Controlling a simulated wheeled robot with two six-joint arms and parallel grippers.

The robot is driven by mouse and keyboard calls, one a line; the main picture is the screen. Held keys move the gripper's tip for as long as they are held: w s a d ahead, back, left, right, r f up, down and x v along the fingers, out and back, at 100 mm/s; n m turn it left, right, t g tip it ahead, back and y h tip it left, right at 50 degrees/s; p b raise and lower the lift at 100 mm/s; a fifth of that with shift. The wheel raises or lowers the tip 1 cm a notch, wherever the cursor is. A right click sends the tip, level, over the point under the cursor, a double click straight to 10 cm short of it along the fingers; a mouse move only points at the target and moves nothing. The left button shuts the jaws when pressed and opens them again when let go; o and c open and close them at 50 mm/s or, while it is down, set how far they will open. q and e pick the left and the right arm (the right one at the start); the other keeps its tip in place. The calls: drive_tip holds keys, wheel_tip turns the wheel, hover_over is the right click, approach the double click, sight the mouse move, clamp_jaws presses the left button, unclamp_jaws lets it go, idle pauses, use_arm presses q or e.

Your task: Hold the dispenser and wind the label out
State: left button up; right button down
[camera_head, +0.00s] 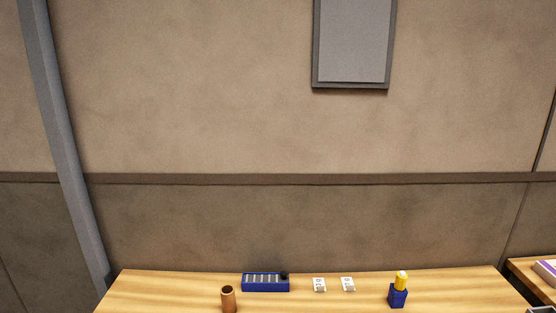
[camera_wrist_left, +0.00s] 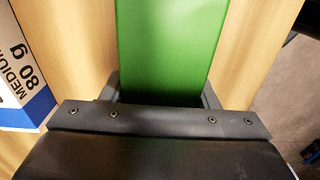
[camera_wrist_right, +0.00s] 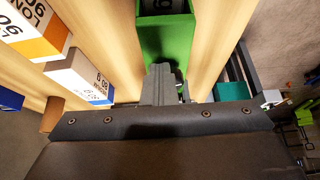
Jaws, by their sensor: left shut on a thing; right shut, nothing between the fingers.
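The green dispenser (camera_wrist_left: 168,40) fills the middle of the left wrist view. My left gripper (camera_wrist_left: 163,98) is shut on it, with a finger showing on either side. The dispenser also shows in the right wrist view (camera_wrist_right: 168,40), with a dark recess (camera_wrist_right: 163,6) at its far end. My right gripper (camera_wrist_right: 160,75) is shut and empty, its fingers together in front of the dispenser's near end. I cannot tell whether they touch it. Any label or winding part there is hidden or too small to tell. Neither gripper shows in the head view.
White packs with orange (camera_wrist_right: 35,30) and blue (camera_wrist_right: 82,78) bands lie left of the dispenser. A teal object (camera_wrist_right: 232,91) is to its right. On a wooden table (camera_head: 170,288) are a blue tray (camera_head: 265,289), a brown cup (camera_head: 228,299), two white cards and a blue-and-yellow item (camera_head: 398,297).

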use_arm(q)
drive_tip(key=shift+d, duration=0.1)
use_arm(e)
drive_tip(key=shift+s+a, duration=0.1)
drive_tip(key=shift+s, duration=0.7)
drive_tip(key=shift+d, duration=0.3)
wheel_tip(320, 180, up, 6)
drive_tip(key=shift+d, duration=0.15)
idle(0.4)
use_arm(q)
drive_tip(key=o, duration=1.2)
drive_tip(key=shift+c, duration=0.2)
